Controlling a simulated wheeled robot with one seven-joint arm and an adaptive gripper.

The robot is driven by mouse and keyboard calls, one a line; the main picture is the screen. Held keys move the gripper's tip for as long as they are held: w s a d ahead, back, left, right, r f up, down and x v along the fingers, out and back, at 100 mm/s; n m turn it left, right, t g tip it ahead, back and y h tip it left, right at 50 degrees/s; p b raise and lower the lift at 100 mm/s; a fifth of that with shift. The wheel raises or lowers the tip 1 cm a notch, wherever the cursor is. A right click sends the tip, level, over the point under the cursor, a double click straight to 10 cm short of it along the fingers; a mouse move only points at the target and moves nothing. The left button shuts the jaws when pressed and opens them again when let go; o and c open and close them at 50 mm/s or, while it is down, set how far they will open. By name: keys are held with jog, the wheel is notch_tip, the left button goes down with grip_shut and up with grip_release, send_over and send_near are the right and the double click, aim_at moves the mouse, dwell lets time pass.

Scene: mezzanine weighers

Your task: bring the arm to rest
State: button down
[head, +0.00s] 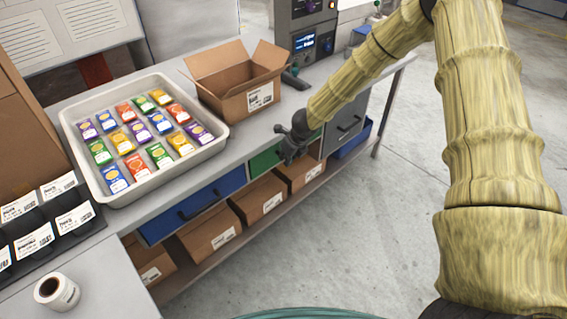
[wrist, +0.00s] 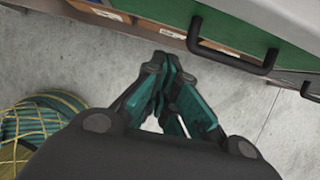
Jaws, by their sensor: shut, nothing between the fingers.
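My arm (head: 490,130) comes in from the right of the head view, folds over at the top and reaches down to the left. It is wrapped in a yellowish, ribbed cover. My gripper (head: 287,153) is in front of the workbench edge, by the green drawer, and seems apart from it. In the wrist view my gripper (wrist: 168,62) points down, its dark teal fingers together and empty. The green drawer (wrist: 238,35) with its black handle (wrist: 235,62) is close to the fingertips in that view.
The grey floor (head: 350,235) to the right of the bench is clear.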

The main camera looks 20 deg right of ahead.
jog(key=shift+a+v, duration=0.3)
jog(key=shift+v, duration=1.75)
jog(key=s+a+f+n+g+h, duration=0.1)
jog(key=s+f+n+h, duration=0.1)
jog(key=s+f+n, duration=0.75)
jog(key=s+a+f+n+g+h, duration=0.15)
jog(key=s+f+n, duration=0.4)
jog(key=s, duration=0.75)
jog(key=s+a+f+n+g+y, duration=0.1)
jog(key=s+a+n, duration=0.1)
jog(key=s+n, duration=0.6)
jog(key=s+a+f+n+y, duration=0.1)
jog(key=s+a+f+n, duration=0.1)
jog(key=s+n, duration=0.6)
jog(key=s, duration=0.7)
jog(key=shift+s+f+g, duration=0.25)
jog(key=shift+f+g, duration=0.1)
jog(key=shift+a, duration=0.15)
